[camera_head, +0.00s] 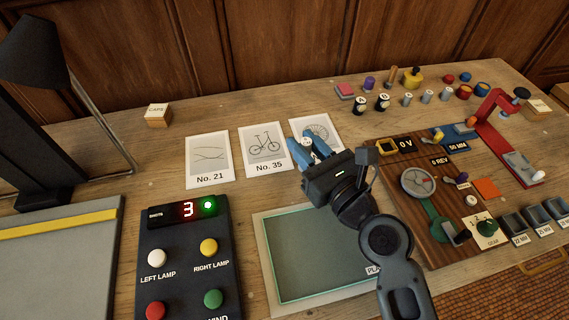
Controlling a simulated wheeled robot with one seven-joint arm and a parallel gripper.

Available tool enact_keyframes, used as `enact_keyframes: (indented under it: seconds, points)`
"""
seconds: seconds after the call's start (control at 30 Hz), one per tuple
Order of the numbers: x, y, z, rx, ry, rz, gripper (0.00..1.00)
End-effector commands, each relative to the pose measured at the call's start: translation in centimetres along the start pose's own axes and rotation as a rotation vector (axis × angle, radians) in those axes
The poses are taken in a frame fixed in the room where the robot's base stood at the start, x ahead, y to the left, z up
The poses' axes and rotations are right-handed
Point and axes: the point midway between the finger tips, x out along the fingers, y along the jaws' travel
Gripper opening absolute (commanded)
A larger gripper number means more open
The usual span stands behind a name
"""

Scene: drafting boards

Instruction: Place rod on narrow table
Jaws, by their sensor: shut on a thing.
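My gripper (305,152) is above the wooden desk (100,150), just in front of the bicycle card and the wheel card. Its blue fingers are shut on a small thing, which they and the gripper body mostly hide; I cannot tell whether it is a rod. A brown upright rod-like piece (391,77) stands at the back right. Several short silver cylinders, one of them here (427,96), stand in front of it. I cannot make out a separate narrow table.
A green-edged panel (290,265) lies under my arm. A button box (183,245) is left of it, and a black lamp (42,55) stands far left. A brown board with a dial (418,182) and a red arm (494,108) fill the right. Bare desk lies left of the cards.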

Motion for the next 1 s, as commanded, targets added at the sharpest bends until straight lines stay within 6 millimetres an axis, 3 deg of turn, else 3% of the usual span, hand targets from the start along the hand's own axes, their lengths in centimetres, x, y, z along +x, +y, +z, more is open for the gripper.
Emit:
enact_keyframes:
  seconds: [0.23, 0.37, 0.63, 1.0]
  points:
    - [2.4, 2.5, -2.0, -0.001, 0.0, 0.001, 0.0]
    - [2.6, 2.7, -2.6, -0.001, 0.0, 0.0, 0.0]
    - [2.6, 2.8, -6.2, 0.0, 0.001, 0.001, 0.0]
    - [2.6, 2.6, -6.4, -0.001, 0.0, -0.001, 0.0]
